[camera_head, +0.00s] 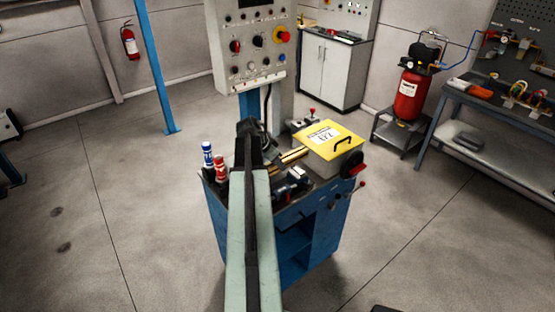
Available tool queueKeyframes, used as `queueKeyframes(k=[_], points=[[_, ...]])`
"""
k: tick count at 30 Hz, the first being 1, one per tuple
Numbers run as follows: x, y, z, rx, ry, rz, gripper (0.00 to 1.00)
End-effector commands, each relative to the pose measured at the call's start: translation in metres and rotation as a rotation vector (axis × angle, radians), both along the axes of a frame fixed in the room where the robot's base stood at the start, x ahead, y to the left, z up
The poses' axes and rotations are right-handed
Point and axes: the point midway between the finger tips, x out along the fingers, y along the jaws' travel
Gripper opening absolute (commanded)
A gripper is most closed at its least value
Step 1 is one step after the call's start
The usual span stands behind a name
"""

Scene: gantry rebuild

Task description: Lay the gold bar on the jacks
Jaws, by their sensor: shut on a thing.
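The gold bar (294,155) shows just right of my arm's dark end, above the blue cart's top. It is partly hidden behind the arm. My gripper (250,132) is at the far end of my arm, over the cart, shut on the gold bar. Its fingertips are hidden by my own arm. I cannot pick out the jacks clearly; small dark and blue metal parts (292,187) sit on the cart top right of the arm. I cannot tell whether the bar touches anything below it.
A yellow-lidded box (329,140) with a black handle stands at the cart's right. Blue (207,155) and red (221,168) cans stand at its left. A control panel (252,45) rises behind the blue cart (315,237). The floor at left is clear.

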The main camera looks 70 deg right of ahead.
Motion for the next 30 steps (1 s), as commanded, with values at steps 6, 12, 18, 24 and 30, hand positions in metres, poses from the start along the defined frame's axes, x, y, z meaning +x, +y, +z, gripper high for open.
queueKeyframes(k=[6,12,18,24,30], points=[[-0.001,0.001,-0.007,-0.001,0.001,0.0,0.0],[-0.001,0.001,-0.025,-0.001,0.001,0.0,0.0],[-0.001,0.001,-0.048,-0.001,0.001,0.0,0.0],[-0.002,0.001,-0.063,-0.001,0.001,-0.001,0.0],[-0.002,0.001,-0.064,-0.001,0.001,-0.001,0.0]])
